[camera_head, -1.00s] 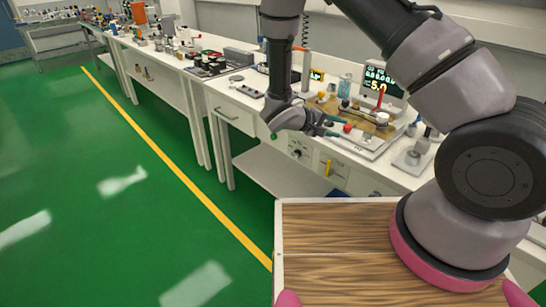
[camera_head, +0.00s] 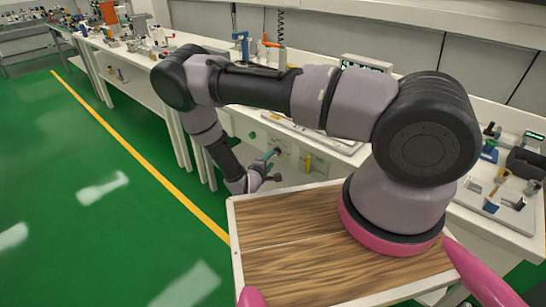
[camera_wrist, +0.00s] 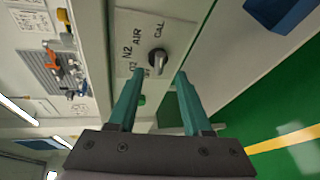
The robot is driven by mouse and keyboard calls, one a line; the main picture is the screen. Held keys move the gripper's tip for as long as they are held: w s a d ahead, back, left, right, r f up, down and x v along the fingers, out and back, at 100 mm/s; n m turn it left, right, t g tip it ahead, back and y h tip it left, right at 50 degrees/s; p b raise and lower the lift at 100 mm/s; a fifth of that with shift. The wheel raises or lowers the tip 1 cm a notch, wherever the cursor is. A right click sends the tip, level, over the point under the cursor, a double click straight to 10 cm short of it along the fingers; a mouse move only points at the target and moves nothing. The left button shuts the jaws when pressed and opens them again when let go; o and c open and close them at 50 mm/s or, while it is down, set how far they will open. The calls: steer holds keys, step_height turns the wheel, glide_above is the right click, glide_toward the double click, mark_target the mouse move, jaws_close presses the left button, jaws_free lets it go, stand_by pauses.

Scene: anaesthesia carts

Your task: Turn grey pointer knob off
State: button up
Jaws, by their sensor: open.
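The grey pointer knob (camera_wrist: 158,57) is on a pale front panel (camera_wrist: 143,22) in the wrist view. Labels reading N2, AIR and CAL surround it. Its pointer shows, but which mark it indicates is hard to tell. My gripper (camera_wrist: 158,74) is open, with teal fingers on either side of the knob's line. The fingertips lie just short of the knob in the picture; contact cannot be told. In the head view my gripper (camera_head: 270,156) faces the bench's front panel, and the knob is too small to make out clearly.
A yellow handle (camera_head: 307,163) is right of my gripper on the bench front. A green knob (camera_head: 252,135) is to its left. A blue object (camera_wrist: 283,12) is at the wrist view's upper right. Green floor (camera_head: 80,215) left of the bench is open.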

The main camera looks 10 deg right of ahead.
mark_target(276, 154)
steer(key=shift+x, duration=2.4)
steer(key=shift+d, duration=0.1)
jaws_close()
